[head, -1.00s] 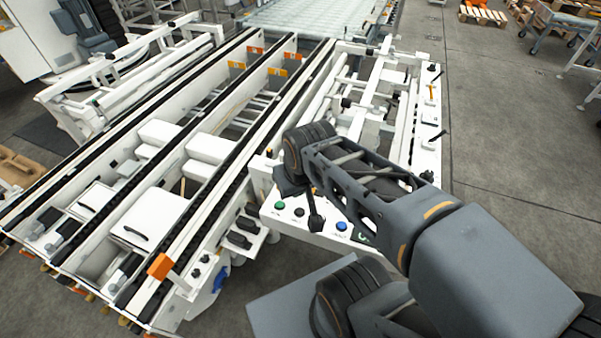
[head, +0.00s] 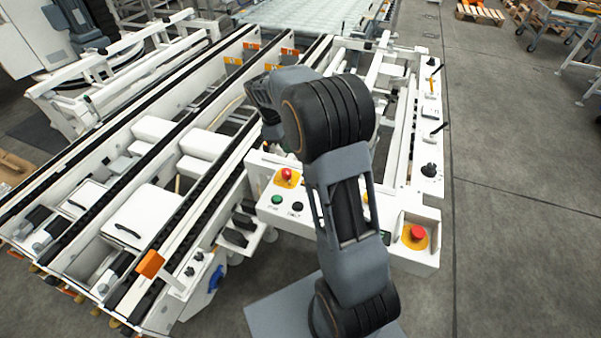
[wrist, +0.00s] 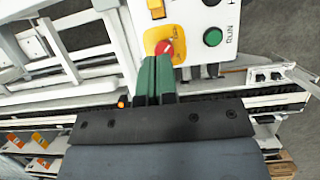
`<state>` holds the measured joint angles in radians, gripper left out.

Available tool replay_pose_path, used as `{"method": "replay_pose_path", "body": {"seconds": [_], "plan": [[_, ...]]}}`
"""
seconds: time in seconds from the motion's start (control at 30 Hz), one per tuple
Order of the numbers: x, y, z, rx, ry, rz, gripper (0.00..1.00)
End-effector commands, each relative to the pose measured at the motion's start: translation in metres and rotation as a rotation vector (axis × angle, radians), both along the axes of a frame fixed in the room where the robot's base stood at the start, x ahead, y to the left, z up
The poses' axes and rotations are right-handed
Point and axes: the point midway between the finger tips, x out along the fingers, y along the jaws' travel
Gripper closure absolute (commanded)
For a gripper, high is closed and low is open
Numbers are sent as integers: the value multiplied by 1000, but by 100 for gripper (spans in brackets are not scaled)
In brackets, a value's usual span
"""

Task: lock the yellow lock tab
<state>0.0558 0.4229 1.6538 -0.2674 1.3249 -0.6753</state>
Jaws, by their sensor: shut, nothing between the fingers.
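In the wrist view my gripper (wrist: 157,62) is shut and empty. Its two green fingers lie side by side, with their tips close to a red stop button (wrist: 166,47) on a yellow base; I cannot tell if they touch it. A small yellow piece (wrist: 157,8) sits on the white panel beyond, cut by the top edge of the picture; it may be the lock tab, but I cannot tell for sure. In the head view the red stop button (head: 287,174) shows on the control panel, left of my arm. My arm hides part of the panel and the fingers.
A green button marked RUN (wrist: 212,37) sits right of the stop button. Another red stop button (head: 417,233) stands at the panel's right end. White conveyor rails (head: 190,140) fill the left. Open floor (head: 530,180) lies to the right.

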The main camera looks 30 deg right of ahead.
Motion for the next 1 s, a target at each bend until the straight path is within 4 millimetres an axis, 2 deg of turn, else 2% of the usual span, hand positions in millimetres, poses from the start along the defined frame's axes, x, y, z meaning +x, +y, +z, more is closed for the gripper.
{"method": "replay_pose_path", "body": {"seconds": [0.1,0.57,1.0], "plan": [[5,-3,-7,-3,24,18,100],[4,-5,-12,-3,28,20,100],[-14,-21,-72,-3,31,20,100]]}}
